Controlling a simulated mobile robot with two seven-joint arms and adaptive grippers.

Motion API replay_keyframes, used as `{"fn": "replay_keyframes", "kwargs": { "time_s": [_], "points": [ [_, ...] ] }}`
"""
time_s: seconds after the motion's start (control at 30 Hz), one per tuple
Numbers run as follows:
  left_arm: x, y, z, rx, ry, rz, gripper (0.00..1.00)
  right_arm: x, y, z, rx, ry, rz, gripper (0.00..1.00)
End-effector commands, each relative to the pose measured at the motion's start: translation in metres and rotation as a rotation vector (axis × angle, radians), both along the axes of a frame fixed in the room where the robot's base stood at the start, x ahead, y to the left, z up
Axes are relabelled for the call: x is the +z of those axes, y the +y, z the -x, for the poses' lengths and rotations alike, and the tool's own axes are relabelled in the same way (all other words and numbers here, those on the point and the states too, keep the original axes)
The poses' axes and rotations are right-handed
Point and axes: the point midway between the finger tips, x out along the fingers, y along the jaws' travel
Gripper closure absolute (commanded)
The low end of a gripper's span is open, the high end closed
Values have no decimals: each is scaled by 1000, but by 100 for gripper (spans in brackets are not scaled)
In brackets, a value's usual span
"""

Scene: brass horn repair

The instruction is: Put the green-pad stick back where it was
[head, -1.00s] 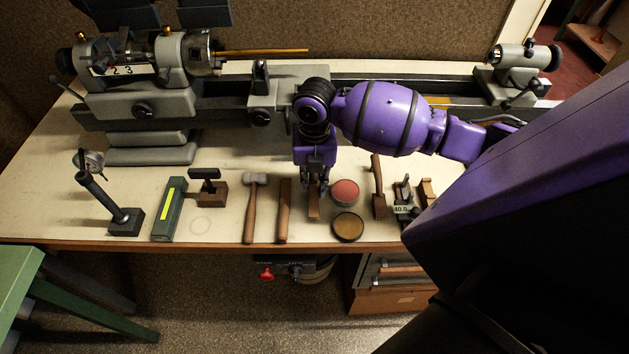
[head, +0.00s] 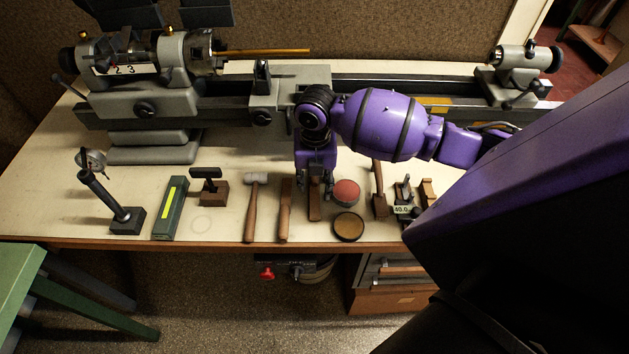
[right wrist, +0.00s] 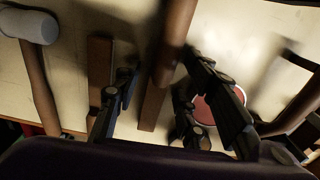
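My right gripper (head: 316,190) points down over the front of the bench. In the right wrist view its fingers (right wrist: 165,100) stand apart. A brown wooden stick (head: 314,210) lies below and between the fingers. In the right wrist view, its flat part (right wrist: 152,108) shows low between the fingers, and a rounded brown handle (right wrist: 176,40) shows above; gaps show on both sides. Another wooden stick (head: 284,210) lies just left; it also shows in the right wrist view (right wrist: 100,75). I see no green pad on either stick. My left gripper is out of view.
A mallet (head: 250,212) lies further left. A red-topped round tin (head: 346,192) and a brown disc (head: 348,227) sit close to the right of the gripper. A lathe (head: 150,100) runs along the back. Bare bench shows left of the mallet.

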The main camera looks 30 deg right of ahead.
Motion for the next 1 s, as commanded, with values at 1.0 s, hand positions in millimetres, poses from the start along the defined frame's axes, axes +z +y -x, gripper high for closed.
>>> {"fn": "replay_keyframes", "kwargs": {
  "time_s": [1.0],
  "points": [
    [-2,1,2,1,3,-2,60,123,0,2,1,0,-1,62]
  ]
}}
